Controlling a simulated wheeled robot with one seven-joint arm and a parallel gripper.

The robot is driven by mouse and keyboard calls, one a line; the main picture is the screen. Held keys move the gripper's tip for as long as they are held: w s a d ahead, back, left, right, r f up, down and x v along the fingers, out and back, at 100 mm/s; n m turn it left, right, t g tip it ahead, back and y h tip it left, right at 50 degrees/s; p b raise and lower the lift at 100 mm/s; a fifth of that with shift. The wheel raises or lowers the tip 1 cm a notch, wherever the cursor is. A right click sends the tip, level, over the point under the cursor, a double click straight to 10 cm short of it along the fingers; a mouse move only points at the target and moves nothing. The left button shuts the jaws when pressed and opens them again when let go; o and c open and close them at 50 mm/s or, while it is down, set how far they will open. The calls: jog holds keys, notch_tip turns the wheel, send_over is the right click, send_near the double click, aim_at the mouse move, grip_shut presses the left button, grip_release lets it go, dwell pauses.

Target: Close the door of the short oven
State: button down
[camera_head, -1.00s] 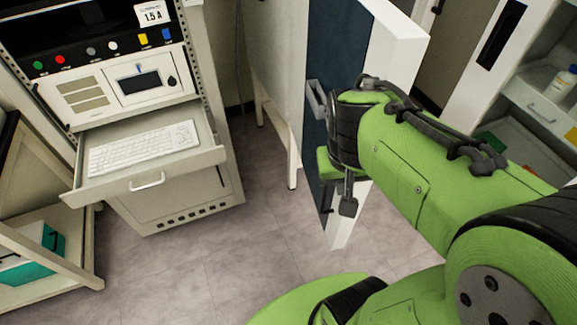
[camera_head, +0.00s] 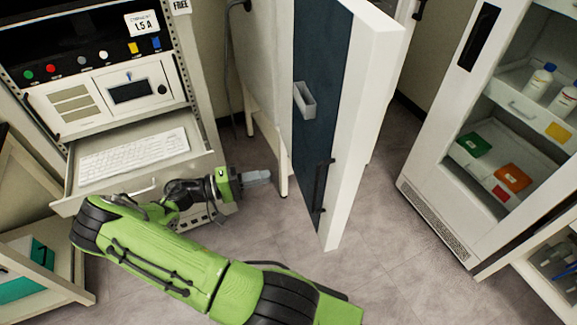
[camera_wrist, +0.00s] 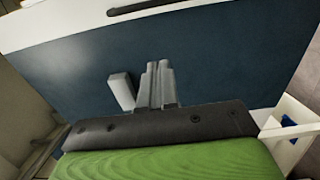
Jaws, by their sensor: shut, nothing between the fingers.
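The oven door (camera_head: 372,110) stands open, a thick white slab with a dark blue face turned left and a slim black handle low down. A small grey bracket (camera_head: 304,100) sits higher on that blue face. The oven body (camera_head: 262,70) is the pale cabinet on legs behind it, its inside hidden. My gripper (camera_head: 262,177) is shut and empty, low and left of the door, pointing right towards it with a gap between. In the wrist view the shut fingers (camera_wrist: 160,84) point at the blue face (camera_wrist: 215,60), beside a grey block (camera_wrist: 121,90).
At left, a rack with a pulled-out keyboard drawer (camera_head: 140,165) stands close to my forearm. At right is a white cabinet (camera_head: 440,190) with bottles and coloured boxes. Bare floor (camera_head: 385,240) lies between door and cabinet.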

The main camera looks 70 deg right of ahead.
jog(key=x, duration=1.4)
jog(key=shift+b, duration=0.3)
jog(key=shift+s+d, duration=0.1)
jog(key=shift+s, duration=0.1)
